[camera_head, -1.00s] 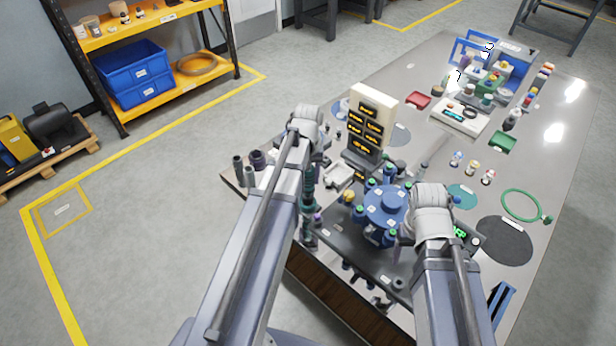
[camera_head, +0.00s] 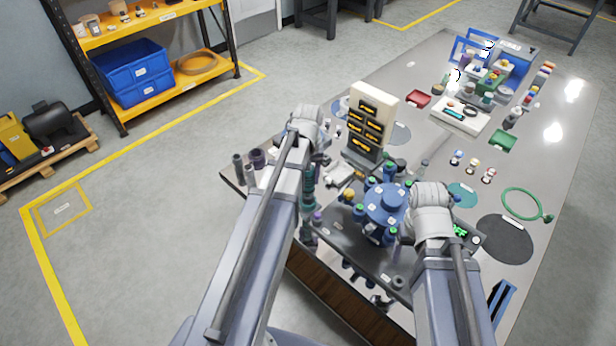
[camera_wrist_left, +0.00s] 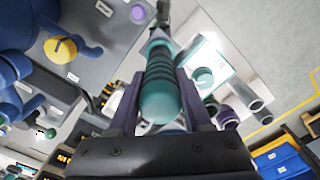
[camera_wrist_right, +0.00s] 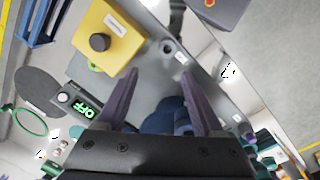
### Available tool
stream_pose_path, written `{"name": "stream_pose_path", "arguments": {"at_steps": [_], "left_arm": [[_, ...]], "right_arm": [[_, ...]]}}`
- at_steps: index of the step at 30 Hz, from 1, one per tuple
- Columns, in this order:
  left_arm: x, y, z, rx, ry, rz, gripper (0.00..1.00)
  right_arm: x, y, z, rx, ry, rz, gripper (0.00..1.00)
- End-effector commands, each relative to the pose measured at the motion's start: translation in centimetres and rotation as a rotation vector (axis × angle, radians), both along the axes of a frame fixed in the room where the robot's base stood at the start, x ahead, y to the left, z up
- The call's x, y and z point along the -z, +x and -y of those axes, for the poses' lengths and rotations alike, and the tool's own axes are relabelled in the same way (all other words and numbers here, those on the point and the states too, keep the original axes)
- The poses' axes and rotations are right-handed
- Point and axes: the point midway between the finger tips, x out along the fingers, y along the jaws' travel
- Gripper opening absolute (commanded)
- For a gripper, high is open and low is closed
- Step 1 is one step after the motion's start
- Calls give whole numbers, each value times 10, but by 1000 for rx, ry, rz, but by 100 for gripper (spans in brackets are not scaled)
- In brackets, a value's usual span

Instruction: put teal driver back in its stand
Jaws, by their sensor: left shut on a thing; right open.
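My left gripper (camera_wrist_left: 157,100) is shut on the teal driver (camera_wrist_left: 160,88), whose ribbed, rounded handle lies between the two purple fingers in the left wrist view. The driver's far end is hard to make out against the things beyond it. Several open tubes stand past it, one with a purple ring (camera_wrist_left: 228,118) and a grey one (camera_wrist_left: 246,94); I cannot tell for certain which is the teal driver's stand. In the head view, my left arm partly hides this area. My right gripper (camera_wrist_right: 160,98) is open near the blue hub (camera_wrist_right: 160,121), with nothing visibly held.
The round blue fixture (camera_head: 386,202) stands on the grey bench between my arms. A cream panel with dark slots (camera_head: 370,120) rises behind it. A yellow box with a black knob (camera_wrist_right: 108,38) and a green-lit display (camera_wrist_right: 86,106) are near my right gripper.

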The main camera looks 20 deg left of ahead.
Motion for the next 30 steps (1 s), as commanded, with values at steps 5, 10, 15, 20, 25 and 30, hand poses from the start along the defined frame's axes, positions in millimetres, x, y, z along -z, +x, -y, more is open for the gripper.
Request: {"name": "stream_pose_path", "arguments": {"at_steps": [5, 10, 15, 20, 25, 30], "left_arm": [[4, 0, 0, 0, 0, 0, 55], [4, 0, 0, 0, 0, 0, 74], [4, 0, 0, 0, 0, 0, 84], [4, 0, 0, 0, 0, 0, 84], [-1, 0, 0, 0, 0, 0, 84], [-11, 0, 0, 0, 0, 0, 84]], "right_arm": [[4, 0, 0, 0, 0, 0, 69], [4, 0, 0, 0, 0, 0, 69], [4, 0, 0, 0, 0, 0, 69], [4, 0, 0, 0, 0, 0, 69], [-1, 0, 0, 0, 0, 0, 69], [-11, 0, 0, 0, 0, 0, 69]]}}
